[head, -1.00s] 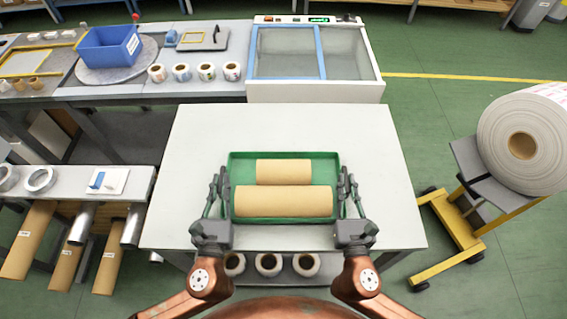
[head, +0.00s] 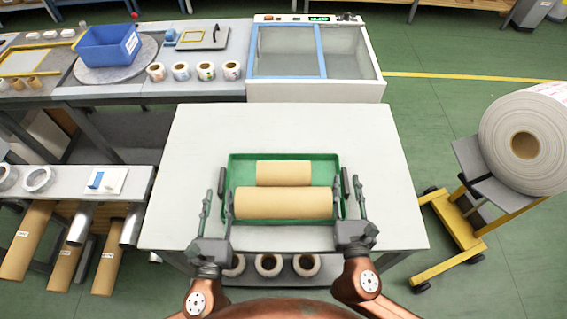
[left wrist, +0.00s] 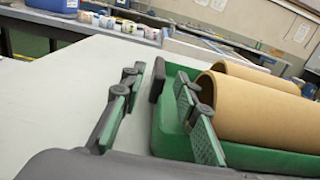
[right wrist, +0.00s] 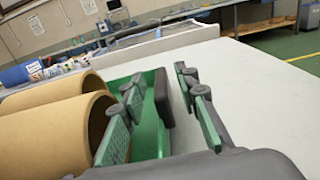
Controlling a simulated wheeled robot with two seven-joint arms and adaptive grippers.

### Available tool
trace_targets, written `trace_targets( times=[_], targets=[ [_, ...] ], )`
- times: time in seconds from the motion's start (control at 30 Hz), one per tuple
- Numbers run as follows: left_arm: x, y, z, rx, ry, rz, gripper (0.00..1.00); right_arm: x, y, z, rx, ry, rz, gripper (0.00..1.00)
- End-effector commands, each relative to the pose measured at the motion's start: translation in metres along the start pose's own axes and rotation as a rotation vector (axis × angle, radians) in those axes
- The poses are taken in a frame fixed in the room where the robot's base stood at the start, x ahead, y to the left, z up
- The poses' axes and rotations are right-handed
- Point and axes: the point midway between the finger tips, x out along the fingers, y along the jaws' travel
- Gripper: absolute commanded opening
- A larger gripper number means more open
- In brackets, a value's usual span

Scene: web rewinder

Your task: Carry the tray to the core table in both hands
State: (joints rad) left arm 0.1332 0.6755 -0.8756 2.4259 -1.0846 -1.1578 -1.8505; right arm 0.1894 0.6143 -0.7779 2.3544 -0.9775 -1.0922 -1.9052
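The green tray (head: 284,155) rests flat on the white-topped table (head: 375,140). In it lie two brown cardboard cores, a longer front core (head: 284,203) and a shorter back core (head: 284,172). My left gripper (head: 215,190) is open at the tray's left side. In the left wrist view its fingers (left wrist: 158,82) are spread, one outside and one inside the tray wall, with a dark handle between them. My right gripper (head: 350,185) is open at the right side. In the right wrist view its fingers (right wrist: 160,85) straddle the other dark handle.
A white-framed machine with a clear lid (head: 315,50) stands against the table's far edge. A large roll on a yellow cart (head: 455,245) is at the right. A bench (head: 80,180) with rolls is at the left. The table is clear around the tray.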

Motion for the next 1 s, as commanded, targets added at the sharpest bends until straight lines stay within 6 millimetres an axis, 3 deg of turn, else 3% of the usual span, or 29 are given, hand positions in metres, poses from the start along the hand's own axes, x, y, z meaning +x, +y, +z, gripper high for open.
trace_targets(
  times=[0.2, 0.77, 1.0],
  targets=[
    [-0.050, 0.000, -0.002, -0.005, 0.006, 0.001, 0.29, 0.000, 0.000, 0.000, 0.000, 0.000, 0.000, 0.29],
    [-0.075, 0.001, 0.000, 0.000, -0.001, 0.001, 0.29, -0.003, 0.000, -0.001, 0.000, 0.001, 0.000, 0.29],
    [-0.075, 0.000, 0.001, 0.000, -0.001, 0.001, 0.29, -0.039, 0.000, -0.002, 0.002, 0.006, 0.000, 0.29]
  ],
)
